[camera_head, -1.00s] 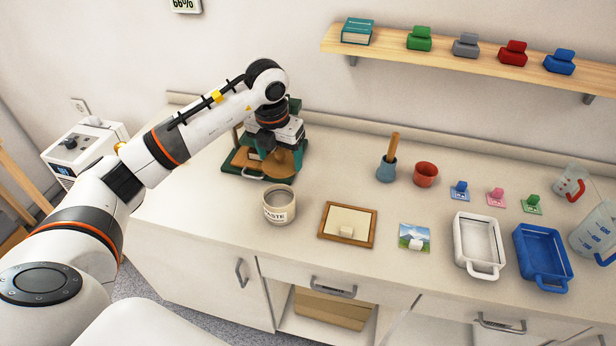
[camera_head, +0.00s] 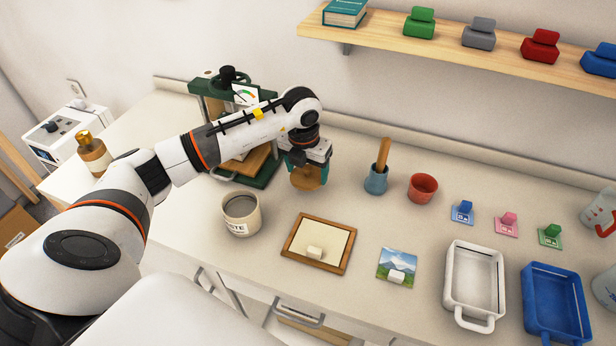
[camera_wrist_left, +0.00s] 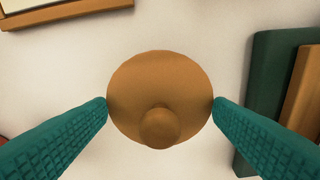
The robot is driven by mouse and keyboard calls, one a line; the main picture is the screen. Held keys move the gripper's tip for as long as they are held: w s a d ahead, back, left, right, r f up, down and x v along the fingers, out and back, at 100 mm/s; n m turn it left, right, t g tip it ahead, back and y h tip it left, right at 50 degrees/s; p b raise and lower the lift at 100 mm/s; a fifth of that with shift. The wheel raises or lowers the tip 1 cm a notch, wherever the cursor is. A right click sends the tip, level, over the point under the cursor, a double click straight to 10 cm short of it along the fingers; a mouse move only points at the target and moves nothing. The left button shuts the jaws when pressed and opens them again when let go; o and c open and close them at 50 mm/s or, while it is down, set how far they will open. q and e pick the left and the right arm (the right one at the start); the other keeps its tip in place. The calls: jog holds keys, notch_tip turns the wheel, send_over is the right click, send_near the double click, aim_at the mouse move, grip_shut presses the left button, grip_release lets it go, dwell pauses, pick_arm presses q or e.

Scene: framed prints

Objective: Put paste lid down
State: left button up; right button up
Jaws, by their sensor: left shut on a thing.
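My left gripper (camera_head: 309,165) is shut on the paste lid (camera_head: 309,179), a round tan-brown disc with a knob. In the left wrist view the lid (camera_wrist_left: 160,98) sits between the two green fingertips, knob towards the camera. The lid is held over the counter, to the right of the green press; I cannot tell its exact height. My right gripper is not in view.
The green press (camera_head: 262,170) stands just left of the gripper. A wooden frame (camera_head: 290,252), a landscape print (camera_head: 385,266), a blue-grey cup (camera_head: 375,182) with a brush and a red cup (camera_head: 422,188) stand nearby. White (camera_head: 450,290) and blue (camera_head: 533,310) trays are at right. Bare counter lies below the lid.

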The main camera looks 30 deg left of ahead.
aim_at(307, 173)
pick_arm(q)
notch_tip(307, 173, down, 4)
jog(key=shift+r+p, duration=0.2)
jog(key=shift+p, duration=0.1)
jog(key=shift+f, duration=0.15)
jog(key=o, duration=1)
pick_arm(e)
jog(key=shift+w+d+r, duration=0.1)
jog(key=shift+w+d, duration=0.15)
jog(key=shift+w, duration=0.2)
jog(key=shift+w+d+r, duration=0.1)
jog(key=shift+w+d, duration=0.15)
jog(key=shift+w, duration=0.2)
pick_arm(q)
jog(key=shift+r, duration=0.2)
jog(key=r, duration=0.3)
jog(key=r+b, duration=0.1)
jog(key=r, duration=0.3)
jog(key=s+r+b, duration=0.1)
jog(key=r, duration=0.3)
jog(key=shift+s+d, duration=0.1)
jog(key=shift+r, duration=0.5)
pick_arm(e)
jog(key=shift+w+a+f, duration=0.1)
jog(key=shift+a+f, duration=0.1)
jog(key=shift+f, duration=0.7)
pick_arm(q)
jog(key=shift+s+f, duration=0.1)
